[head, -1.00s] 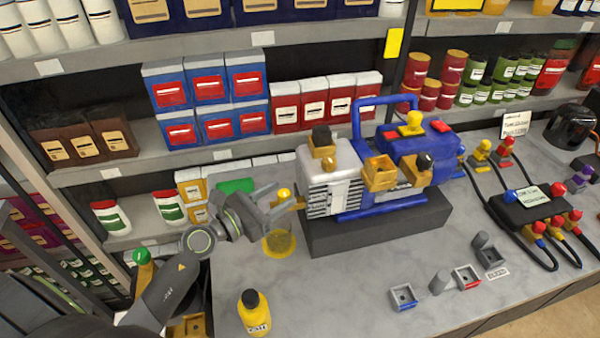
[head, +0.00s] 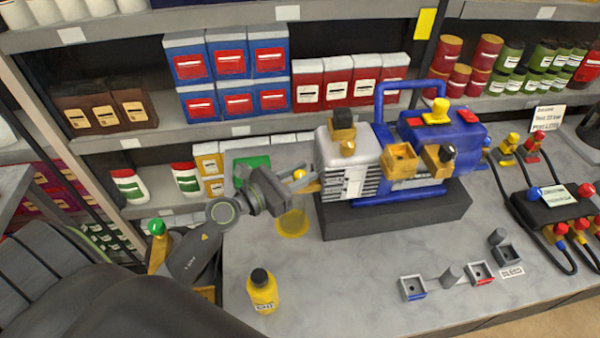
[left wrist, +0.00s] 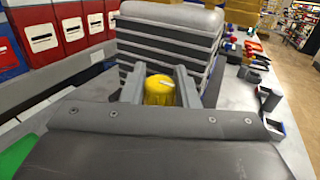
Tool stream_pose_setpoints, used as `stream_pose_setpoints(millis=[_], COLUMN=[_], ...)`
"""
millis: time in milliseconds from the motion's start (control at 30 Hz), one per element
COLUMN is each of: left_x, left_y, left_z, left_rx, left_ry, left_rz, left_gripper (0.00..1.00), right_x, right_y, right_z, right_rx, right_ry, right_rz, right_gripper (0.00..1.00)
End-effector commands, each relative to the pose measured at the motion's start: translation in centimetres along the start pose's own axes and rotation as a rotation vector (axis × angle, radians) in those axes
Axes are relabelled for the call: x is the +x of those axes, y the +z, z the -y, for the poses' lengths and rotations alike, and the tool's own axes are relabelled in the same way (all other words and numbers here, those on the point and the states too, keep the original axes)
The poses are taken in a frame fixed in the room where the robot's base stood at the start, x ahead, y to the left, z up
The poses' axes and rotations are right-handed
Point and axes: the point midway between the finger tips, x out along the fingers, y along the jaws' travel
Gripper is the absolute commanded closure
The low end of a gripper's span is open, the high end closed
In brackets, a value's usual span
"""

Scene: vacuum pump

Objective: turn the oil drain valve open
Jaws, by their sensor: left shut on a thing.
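The blue and grey vacuum pump (head: 345,165) stands on a dark block on the bench. The yellow knob of the oil drain valve (head: 299,174) is at the pump's left end. My left gripper (head: 303,181) is shut on this knob. In the left wrist view the yellow knob (left wrist: 160,90) sits between the two grey fingers, with a pale mark on its top. A clear cup (head: 292,224) with yellow liquid stands on the bench below the gripper. The gripper hides part of the valve. My right gripper is not in view.
A yellow bottle (head: 262,291) stands at the front left of the bench. Small grey sockets (head: 412,288) lie at the front right. A black manifold (head: 555,205) with hoses is at the right. Shelves of boxes and cans stand behind. The front middle of the bench is clear.

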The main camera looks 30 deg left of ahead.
Motion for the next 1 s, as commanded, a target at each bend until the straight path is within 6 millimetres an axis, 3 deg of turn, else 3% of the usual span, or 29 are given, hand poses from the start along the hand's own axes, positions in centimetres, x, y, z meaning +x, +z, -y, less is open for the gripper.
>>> stream_pose_setpoints(millis=[267, 633, 1000], left_x=[0.0, 0.1, 0.1], left_y=[0.5, 0.6, 0.2], left_z=[0.0, 0.1, 0.0], left_rx=[-0.007, -0.008, -0.002], left_ry=[0.088, 0.380, 0.653], left_rz=[0.001, 0.000, 0.003], left_gripper=[0.95, 0.95, 0.95], right_x=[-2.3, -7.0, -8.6], right_y=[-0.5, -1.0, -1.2], right_z=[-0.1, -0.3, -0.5], right_rx=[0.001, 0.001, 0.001], right_ry=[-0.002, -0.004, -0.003], right_rz=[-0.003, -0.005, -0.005], right_gripper=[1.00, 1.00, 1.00])
